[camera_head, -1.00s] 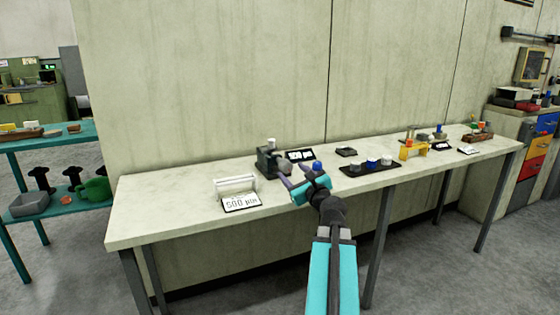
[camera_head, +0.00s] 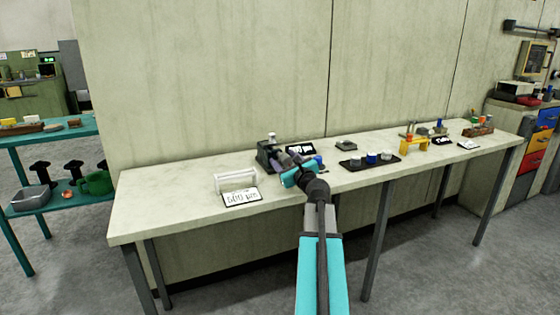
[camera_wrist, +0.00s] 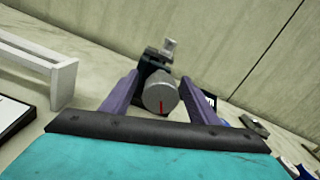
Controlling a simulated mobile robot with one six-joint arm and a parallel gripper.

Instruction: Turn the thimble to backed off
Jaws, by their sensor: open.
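The thimble (camera_wrist: 160,96) is a grey round knob with a red mark on its face, pointing downward in the wrist view. It sits on a dark block-shaped device (camera_wrist: 153,64) with a small upright post on top. That device (camera_head: 265,156) stands on the bench in the head view, where my arm partly hides it and the thimble. My gripper (camera_wrist: 160,80) is open, with one purple finger on each side of the thimble in the wrist view. I see gaps on both sides, and cannot tell how far the fingertips reach along it.
On the bench (camera_head: 150,200), a white rack (camera_head: 236,181) and a white label card (camera_head: 241,197) lie left of my gripper. A dark display (camera_head: 300,149) is behind it. A dark tray (camera_head: 345,163) with several knobs lies to the right. The bench's front left is clear.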

